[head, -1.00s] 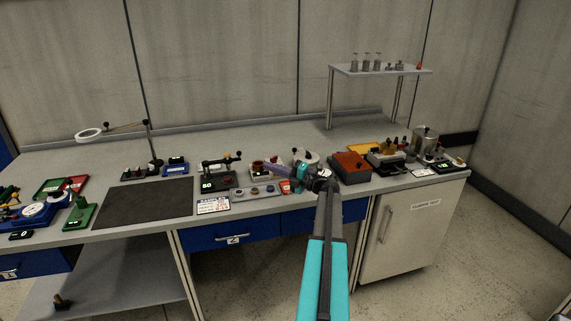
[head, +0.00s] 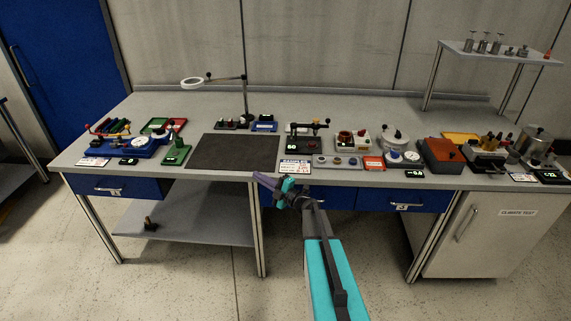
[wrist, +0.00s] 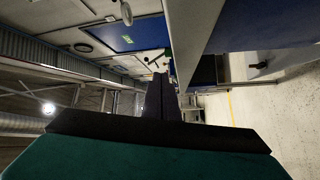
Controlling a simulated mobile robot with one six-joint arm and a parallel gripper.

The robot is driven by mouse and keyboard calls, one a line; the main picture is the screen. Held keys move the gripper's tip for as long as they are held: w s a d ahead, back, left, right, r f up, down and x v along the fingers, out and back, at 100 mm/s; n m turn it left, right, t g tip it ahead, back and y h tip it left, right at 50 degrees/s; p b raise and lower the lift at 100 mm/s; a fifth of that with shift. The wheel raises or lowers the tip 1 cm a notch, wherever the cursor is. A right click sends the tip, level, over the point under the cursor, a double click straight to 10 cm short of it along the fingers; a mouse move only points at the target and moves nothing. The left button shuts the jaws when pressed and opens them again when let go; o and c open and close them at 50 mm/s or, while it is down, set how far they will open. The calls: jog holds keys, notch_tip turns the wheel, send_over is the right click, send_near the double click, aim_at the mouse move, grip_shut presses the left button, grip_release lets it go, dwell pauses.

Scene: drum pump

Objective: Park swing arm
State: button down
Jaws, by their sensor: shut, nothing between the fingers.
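A swing arm (head: 226,78) with a white ring (head: 191,83) at its free end stands at the back of the bench, left of centre in the head view. Its thin dark arm reaches left from the top of an upright post (head: 245,99). My gripper (head: 262,180) is shut and empty at the bench's front edge. It is well in front of and below the swing arm, touching nothing that I can make out. In the wrist view the dark fingers (wrist: 161,97) are together. I cannot clearly identify the swing arm in that view.
A dark mat (head: 234,151) lies on the bench behind my gripper. A green stand (head: 175,151) and blue device (head: 130,146) are left of it. Several instruments, a red-brown box (head: 440,155) and a raised shelf (head: 500,52) are on the right. The back middle of the bench is clear.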

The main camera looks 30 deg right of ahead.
jog(key=a+f+m+h, duration=0.25)
jog(key=a+f, duration=0.35)
jog(key=a, duration=0.3)
jog(key=s+a+f+m+g+h, duration=0.2)
jog(key=s+a+f+m+g, duration=0.15)
jog(key=f, duration=0.35)
jog(key=s+a+f+m+g+h+p, duration=0.1)
jog(key=s+a+f+m+g+h, duration=0.15)
jog(key=s+f, duration=0.3)
jog(key=s+a+f+m+g+h, duration=0.1)
jog(key=s+a+f+m+g, duration=0.2)
jog(key=f, duration=0.5)
jog(key=s+a+f+m+g, duration=0.1)
jog(key=s+f+m+g, duration=0.2)
jog(key=s, duration=0.7)
jog(key=s+a+f+m+g, duration=0.1)
jog(key=s+a+f+g, duration=0.3)
jog(key=s, duration=0.7)
jog(key=s+a+r+m+g, duration=0.1)
jog(key=s+g, duration=0.6)
jog(key=s, duration=1.2)
jog(key=r+m, duration=0.1)
jog(key=m, duration=0.1)
jog(key=shift+s+a+m+y, duration=0.25)
jog(key=shift+s+m+y, duration=0.05)
jog(key=shift+m+y, duration=0.1)
jog(key=shift+a, duration=0.1)
